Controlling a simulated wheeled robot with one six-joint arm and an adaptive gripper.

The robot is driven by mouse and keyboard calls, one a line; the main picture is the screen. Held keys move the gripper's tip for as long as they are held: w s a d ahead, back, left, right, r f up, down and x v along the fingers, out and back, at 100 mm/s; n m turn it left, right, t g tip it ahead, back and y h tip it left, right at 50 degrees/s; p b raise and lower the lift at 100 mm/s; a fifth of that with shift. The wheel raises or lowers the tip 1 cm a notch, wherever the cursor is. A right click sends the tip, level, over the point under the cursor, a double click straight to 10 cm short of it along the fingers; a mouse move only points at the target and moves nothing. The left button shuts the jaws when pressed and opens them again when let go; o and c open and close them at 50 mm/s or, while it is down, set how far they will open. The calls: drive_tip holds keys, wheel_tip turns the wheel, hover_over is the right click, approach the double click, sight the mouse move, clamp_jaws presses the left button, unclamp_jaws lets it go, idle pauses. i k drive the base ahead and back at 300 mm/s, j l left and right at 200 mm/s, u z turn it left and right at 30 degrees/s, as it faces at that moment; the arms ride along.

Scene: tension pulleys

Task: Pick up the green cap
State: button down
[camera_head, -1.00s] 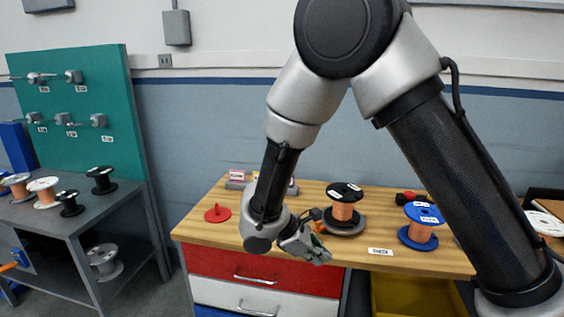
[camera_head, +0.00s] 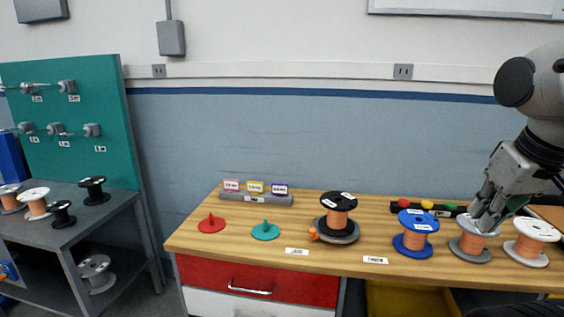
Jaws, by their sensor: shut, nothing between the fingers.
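The green cap (camera_head: 265,231) is a teal-green disc with a small raised knob. It lies on the wooden bench top (camera_head: 215,246) near the front, just right of a similar red cap (camera_head: 211,225). My gripper (camera_head: 481,217) is at the far right, shut and empty. It hangs over or just in front of a grey-flanged copper spool (camera_head: 470,248), partly hiding its top; I cannot tell whether they touch. The gripper is far to the right of the green cap, with several spools between.
A black-topped copper spool (camera_head: 338,212) with an orange piece (camera_head: 313,235) beside its base stands right of the cap. A blue spool (camera_head: 415,241) and a white-topped spool (camera_head: 531,243) stand further right. A label rack (camera_head: 257,199) sits behind the cap. Open bench surrounds the cap.

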sight(449, 206)
drive_tip(key=z, duration=0.8)
